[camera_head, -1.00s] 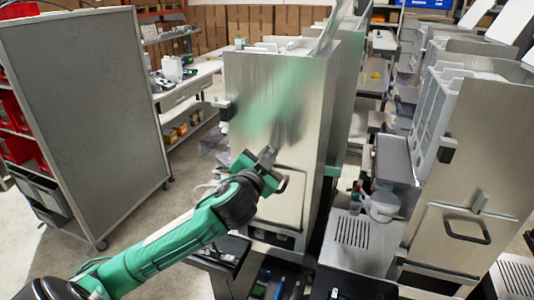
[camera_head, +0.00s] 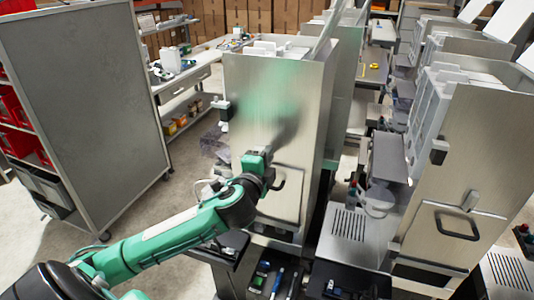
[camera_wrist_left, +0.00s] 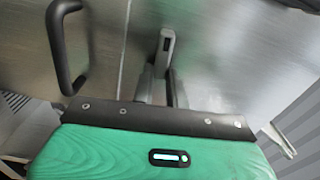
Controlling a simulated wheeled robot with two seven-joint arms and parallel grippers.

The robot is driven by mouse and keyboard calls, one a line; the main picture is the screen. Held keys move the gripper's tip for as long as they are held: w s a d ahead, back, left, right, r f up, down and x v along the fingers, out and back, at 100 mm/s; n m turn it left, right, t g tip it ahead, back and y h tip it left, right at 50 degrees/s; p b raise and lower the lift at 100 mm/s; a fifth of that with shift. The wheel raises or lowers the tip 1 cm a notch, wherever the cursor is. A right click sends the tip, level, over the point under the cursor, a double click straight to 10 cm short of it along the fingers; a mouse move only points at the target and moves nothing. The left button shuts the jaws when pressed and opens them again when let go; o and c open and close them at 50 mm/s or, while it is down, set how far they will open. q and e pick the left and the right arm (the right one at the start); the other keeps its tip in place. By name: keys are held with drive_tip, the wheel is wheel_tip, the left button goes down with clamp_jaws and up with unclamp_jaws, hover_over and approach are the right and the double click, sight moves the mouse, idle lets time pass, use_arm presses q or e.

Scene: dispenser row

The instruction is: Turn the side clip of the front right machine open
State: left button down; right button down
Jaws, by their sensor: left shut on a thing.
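The nearest machine in the middle of the head view is a tall brushed-metal cabinet (camera_head: 290,85). My left gripper (camera_head: 266,154) is at its side panel, beside the black handle (camera_head: 280,192). In the left wrist view, a small grey clip (camera_wrist_left: 165,43) stands on the panel, right of the handle (camera_wrist_left: 66,48). The two fingers of my left gripper (camera_wrist_left: 161,84) reach the clip's lower part and are shut on it. In the head view the gripper hides most of the clip. My right gripper is not in view.
Another metal machine (camera_head: 480,150) with its own clip (camera_head: 470,200) and handle (camera_head: 450,222) stands at the right. A grey cabinet (camera_head: 85,105) stands at the left. A dark tray with small tools (camera_head: 277,280) lies below. Open floor (camera_head: 170,200) is left of the middle machine.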

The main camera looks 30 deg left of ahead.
use_arm(q)
drive_tip(key=shift+m, duration=0.5)
drive_tip(key=c, duration=1.4)
unclamp_jaws()
drive_tip(key=shift+s+f, duration=0.1)
drive_tip(key=p+v, duration=0.3)
drive_tip(key=v, duration=1)
drive_tip(key=shift+s+d+p, duration=0.2)
drive_tip(key=shift+s+p, duration=0.05)
drive_tip(key=shift+p, duration=0.05)
